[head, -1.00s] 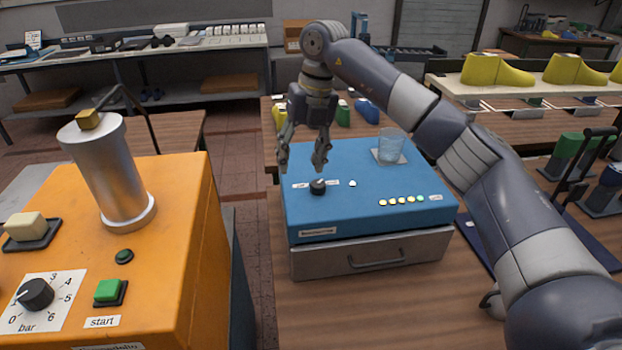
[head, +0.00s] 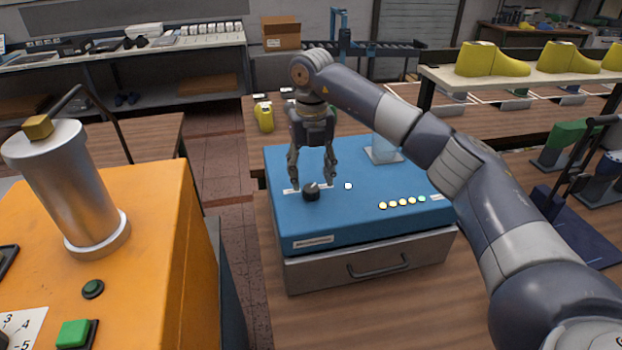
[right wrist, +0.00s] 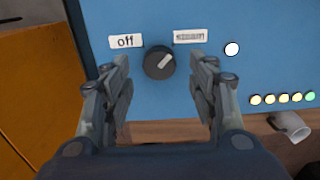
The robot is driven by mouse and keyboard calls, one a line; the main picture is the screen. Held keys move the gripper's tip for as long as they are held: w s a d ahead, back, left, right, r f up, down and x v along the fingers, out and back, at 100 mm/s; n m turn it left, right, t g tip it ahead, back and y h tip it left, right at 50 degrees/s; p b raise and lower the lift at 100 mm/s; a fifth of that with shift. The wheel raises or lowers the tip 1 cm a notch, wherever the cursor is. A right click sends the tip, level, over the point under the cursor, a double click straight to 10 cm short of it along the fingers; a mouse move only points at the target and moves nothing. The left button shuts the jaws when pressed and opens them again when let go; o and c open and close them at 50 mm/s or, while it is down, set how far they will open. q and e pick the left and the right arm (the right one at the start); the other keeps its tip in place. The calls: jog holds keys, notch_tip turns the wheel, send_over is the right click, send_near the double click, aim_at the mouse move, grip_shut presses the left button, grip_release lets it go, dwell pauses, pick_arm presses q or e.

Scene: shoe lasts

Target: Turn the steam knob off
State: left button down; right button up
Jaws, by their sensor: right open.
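The black steam knob (head: 311,192) sits on top of the blue machine (head: 385,210). In the right wrist view the knob (right wrist: 159,62) has a pale pointer that points up and to the right, toward the right-hand label (right wrist: 190,36), whose text I cannot read. The "off" label (right wrist: 125,41) is to the knob's left. My right gripper (head: 312,182) is open above the machine, fingers pointing down. In the wrist view its fingertips (right wrist: 161,62) stand either side of the knob, apart from it. My left gripper is not in view.
An orange machine (head: 150,260) with a metal cylinder (head: 75,190) stands at the left. Several yellow shoe lasts (head: 493,60) stand on a shelf at the right.

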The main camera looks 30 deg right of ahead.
aim_at(311, 192)
jog(key=shift+w+f, duration=0.1)
jog(key=shift+f, duration=1)
jog(key=shift+f+p, duration=0.3)
jog(key=shift+c, duration=0.8)
jog(key=c, duration=0.9)
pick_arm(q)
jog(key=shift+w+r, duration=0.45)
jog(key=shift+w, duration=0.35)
